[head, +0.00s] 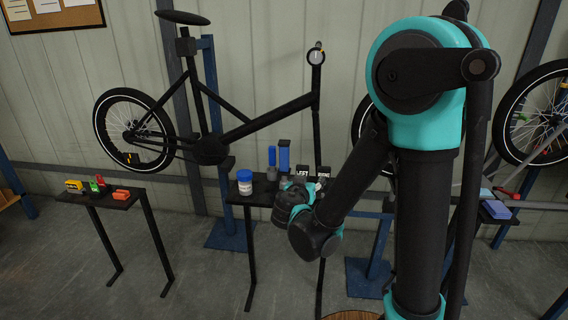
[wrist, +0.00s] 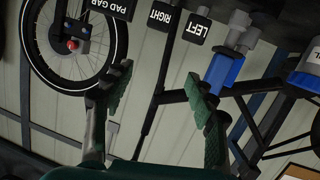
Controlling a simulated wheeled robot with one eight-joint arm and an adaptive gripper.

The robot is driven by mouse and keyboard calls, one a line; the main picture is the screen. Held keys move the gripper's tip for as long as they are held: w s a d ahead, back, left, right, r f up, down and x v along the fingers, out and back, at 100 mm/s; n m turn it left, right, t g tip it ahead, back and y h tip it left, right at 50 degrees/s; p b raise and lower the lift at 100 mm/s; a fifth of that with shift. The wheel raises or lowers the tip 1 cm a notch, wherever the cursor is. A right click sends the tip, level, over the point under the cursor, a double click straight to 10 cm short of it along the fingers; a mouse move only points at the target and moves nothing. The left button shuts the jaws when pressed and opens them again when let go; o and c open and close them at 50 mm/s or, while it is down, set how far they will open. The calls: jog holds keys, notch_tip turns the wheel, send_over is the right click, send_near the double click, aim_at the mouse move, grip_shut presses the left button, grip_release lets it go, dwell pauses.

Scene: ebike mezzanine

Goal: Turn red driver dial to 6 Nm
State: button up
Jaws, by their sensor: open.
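I see no driver that is surely the red one, and no 6 Nm dial marking is readable. A blue-handled upright tool with a grey lower part (head: 272,157) stands on the middle stand; it also shows upside down in the wrist view (wrist: 224,72), beyond the right finger. A small red item (head: 485,193) lies on the right stand, too small to name. My gripper (wrist: 157,78) is open, with nothing between its green-padded fingers. In the head view my wrist is over the middle stand's right part and hides what is behind it.
The middle stand (head: 255,199) holds a white jar with blue lid (head: 245,183) and signs reading LEFT (head: 302,171) and RIGHT (head: 323,171). A left stand (head: 105,200) holds yellow, green and orange items. Bike frame (head: 265,122) and wheels stand behind. Floor between left and middle stands is clear.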

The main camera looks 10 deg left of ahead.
aim_at(284, 150)
jog(key=a+r+t+y, duration=0.3)
jog(key=a, duration=0.7)
jog(key=shift+n, duration=0.3)
jog(key=w, duration=1.6)
jog(key=shift+w+r, duration=0.1)
jog(key=shift+r, duration=0.05)
grip_shut()
